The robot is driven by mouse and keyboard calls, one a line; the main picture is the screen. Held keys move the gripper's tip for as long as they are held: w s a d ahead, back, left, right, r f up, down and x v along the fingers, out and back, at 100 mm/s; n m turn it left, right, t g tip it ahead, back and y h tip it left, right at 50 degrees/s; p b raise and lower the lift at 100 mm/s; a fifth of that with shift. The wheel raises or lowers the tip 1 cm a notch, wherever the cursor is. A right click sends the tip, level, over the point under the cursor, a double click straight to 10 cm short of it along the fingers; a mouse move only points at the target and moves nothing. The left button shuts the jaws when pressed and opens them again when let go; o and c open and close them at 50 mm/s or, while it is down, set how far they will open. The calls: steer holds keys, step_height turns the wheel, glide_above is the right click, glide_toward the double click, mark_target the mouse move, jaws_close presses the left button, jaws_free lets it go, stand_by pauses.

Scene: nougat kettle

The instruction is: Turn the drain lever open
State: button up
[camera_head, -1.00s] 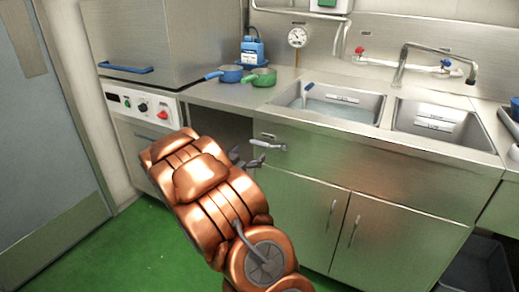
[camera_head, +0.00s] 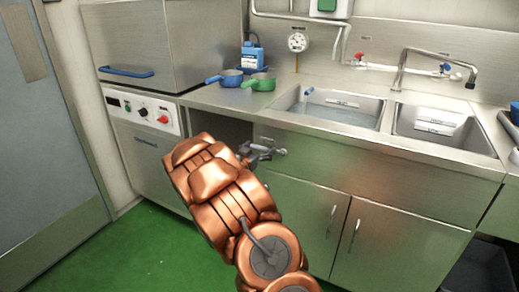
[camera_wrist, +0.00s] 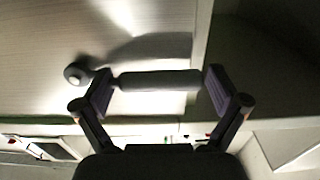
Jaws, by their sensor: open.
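The drain lever is a short pale metal handle on the front panel below the left sink; its pivot end (camera_head: 280,152) shows just right of my gripper (camera_head: 258,153) in the head view. In the wrist view the lever's grey cylindrical grip (camera_wrist: 158,81) lies sideways across the gap of my gripper (camera_wrist: 161,90), one finger near each end. The gripper is open. A round knob-like end (camera_wrist: 75,74) shows beyond the left finger. I cannot tell whether the fingers touch the lever. My arm hides part of the panel around it.
The left sink basin (camera_head: 325,107) holds water; the right basin (camera_head: 440,128) is beside it. A blue pan (camera_head: 231,77) and a green pan (camera_head: 262,82) stand on the counter. Cabinet doors (camera_head: 350,235) lie below the lever. Green floor (camera_head: 130,250) is clear at lower left.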

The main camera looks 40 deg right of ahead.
steer(key=shift+c, duration=0.2)
steer(key=c, duration=1.6)
